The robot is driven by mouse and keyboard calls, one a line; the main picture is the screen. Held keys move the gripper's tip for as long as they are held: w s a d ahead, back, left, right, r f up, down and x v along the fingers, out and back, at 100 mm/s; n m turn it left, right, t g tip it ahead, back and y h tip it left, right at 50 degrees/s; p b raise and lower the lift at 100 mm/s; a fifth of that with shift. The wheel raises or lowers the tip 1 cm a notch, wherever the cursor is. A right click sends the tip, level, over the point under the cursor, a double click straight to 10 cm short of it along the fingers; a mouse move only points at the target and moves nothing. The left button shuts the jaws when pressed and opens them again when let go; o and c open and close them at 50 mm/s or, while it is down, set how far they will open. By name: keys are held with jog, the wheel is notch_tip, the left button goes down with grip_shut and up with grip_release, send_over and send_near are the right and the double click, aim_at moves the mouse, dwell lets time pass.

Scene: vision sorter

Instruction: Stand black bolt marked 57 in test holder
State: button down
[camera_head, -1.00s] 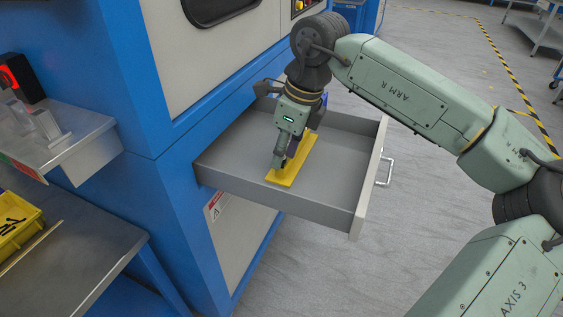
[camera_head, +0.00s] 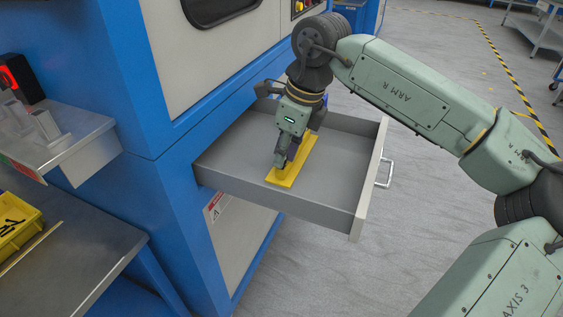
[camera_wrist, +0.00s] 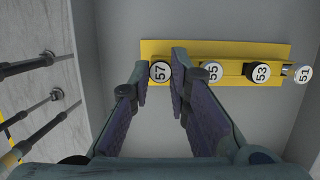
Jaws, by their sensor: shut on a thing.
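The yellow test holder (camera_head: 284,181) lies in the open grey drawer; it also shows across the top of the wrist view (camera_wrist: 230,49). The bolt marked 57 (camera_wrist: 160,72) has a round white label with a dark rim and is at the holder's left end. My gripper (camera_wrist: 162,77) is shut on it, one finger on each side. In the head view my gripper (camera_head: 280,163) points down at the holder's near end, and the bolt is hidden there. The bolt's shank is hidden below its head, so I cannot tell how deep it sits.
In the wrist view, bolts marked 55 (camera_wrist: 211,72), 53 (camera_wrist: 261,72) and 51 (camera_wrist: 302,74) stand in a row to the right. The drawer (camera_head: 335,185) has low walls around the holder. A yellow bin (camera_head: 14,222) with black pieces stands on the left bench.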

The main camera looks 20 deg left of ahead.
jog(key=shift+a+p+v, duration=0.2)
jog(key=shift+p+v, duration=0.4)
jog(key=shift+v, duration=0.3)
jog(key=shift+a+p+v, duration=0.25)
jog(key=shift+p+v, duration=0.35)
jog(key=shift+v, duration=0.3)
jog(key=shift+a+p+v, duration=0.2)
jog(key=shift+p+v, duration=0.4)
jog(key=shift+v, duration=0.3)
jog(key=shift+r, duration=0.15)
